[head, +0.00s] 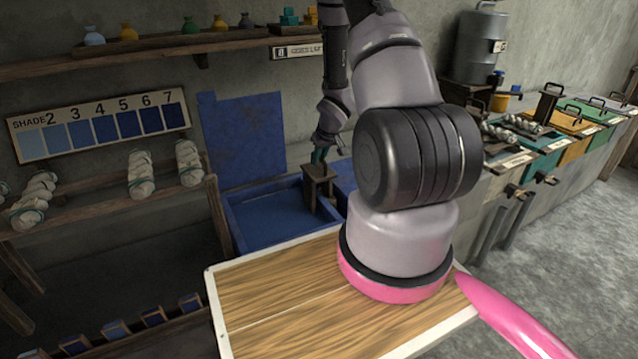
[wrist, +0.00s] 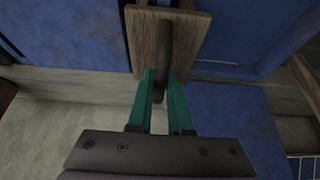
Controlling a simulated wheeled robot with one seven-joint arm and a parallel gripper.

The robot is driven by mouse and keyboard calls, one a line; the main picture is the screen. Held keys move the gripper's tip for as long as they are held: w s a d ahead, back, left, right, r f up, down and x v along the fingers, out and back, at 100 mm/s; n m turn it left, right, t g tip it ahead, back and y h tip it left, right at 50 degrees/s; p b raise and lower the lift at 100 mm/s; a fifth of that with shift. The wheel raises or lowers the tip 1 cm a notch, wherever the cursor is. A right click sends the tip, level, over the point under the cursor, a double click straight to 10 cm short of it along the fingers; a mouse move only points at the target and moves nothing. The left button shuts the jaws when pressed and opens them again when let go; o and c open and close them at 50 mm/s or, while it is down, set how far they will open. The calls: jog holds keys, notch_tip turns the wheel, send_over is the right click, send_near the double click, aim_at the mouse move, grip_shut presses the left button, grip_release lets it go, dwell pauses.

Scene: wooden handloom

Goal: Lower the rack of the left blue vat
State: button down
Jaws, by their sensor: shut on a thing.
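The left blue vat (head: 240,222) is open, with blue liquid inside and its blue lid (head: 243,135) raised against the wall. The wooden rack (head: 311,187) stands at the vat's right side, its flat top above the rim; its lower part is hidden. My gripper (head: 319,156) reaches down to the rack from above. In the wrist view, the teal fingers of my gripper (wrist: 160,76) are shut on the upright bar on top of the rack (wrist: 143,42). I cannot tell how deep the rack hangs.
Another blue surface (head: 343,172) lies right of the rack, partly behind my arm. A shade board (head: 100,124) and a shelf of white skeins (head: 141,176) are at the left. Several coloured vats (head: 578,118) line the right wall. The floor at the right is clear.

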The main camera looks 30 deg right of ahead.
jog(key=shift+a+f, duration=0.1)
jog(key=shift+f, duration=4.75)
jog(key=shift+s, duration=0.1)
grip_release()
jog(key=shift+r, duration=3.55)
